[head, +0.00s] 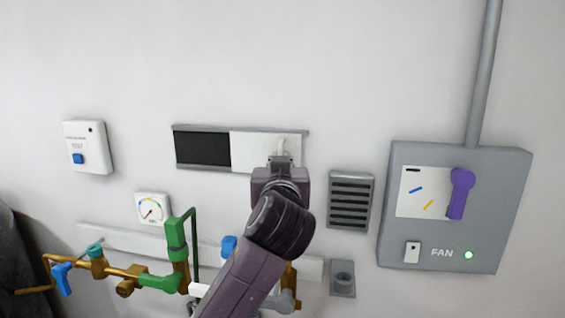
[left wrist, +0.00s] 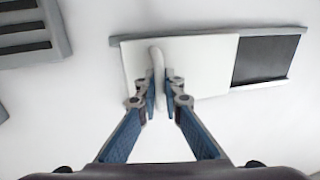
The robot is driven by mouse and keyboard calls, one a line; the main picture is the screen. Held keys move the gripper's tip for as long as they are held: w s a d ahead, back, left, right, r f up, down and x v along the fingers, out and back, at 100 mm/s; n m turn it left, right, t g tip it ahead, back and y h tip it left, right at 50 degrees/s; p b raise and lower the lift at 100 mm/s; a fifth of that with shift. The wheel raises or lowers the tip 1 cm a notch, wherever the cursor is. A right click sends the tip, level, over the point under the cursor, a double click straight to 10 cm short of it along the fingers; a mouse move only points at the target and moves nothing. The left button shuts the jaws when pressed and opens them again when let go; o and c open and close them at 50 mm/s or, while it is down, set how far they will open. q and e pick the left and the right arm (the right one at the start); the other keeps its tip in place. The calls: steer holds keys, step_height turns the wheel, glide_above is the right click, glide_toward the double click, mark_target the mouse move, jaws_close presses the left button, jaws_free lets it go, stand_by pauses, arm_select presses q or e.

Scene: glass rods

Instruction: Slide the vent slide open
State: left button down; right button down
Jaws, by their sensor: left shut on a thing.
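The vent slide (head: 255,146) is a white panel in a grey wall track (head: 240,129). It covers the right part of the track, and a dark opening (head: 203,148) shows at the left. In the left wrist view the panel (left wrist: 205,62) appears the other way round, with the dark opening (left wrist: 264,60) at the right. A pale upright handle (left wrist: 156,62) stands on the panel. My left gripper (head: 281,158) is at this handle. In the left wrist view its fingers (left wrist: 161,98) are shut on the handle from both sides. My right gripper is not in view.
A louvred grille (head: 350,202) and a grey fan box (head: 455,255) with a purple lever (head: 461,192) are right of the slide. A white box with a blue button (head: 78,159), a gauge (head: 152,208) and pipes with valves (head: 178,240) are left and below.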

arm_select(q)
steer(key=shift+a, duration=0.1)
steer(key=c, duration=2.3)
jaws_free()
steer(key=shift+c, duration=0.2)
steer(key=shift+s, duration=0.15)
steer(key=s, duration=1.1)
steer(key=shift+s, duration=0.4)
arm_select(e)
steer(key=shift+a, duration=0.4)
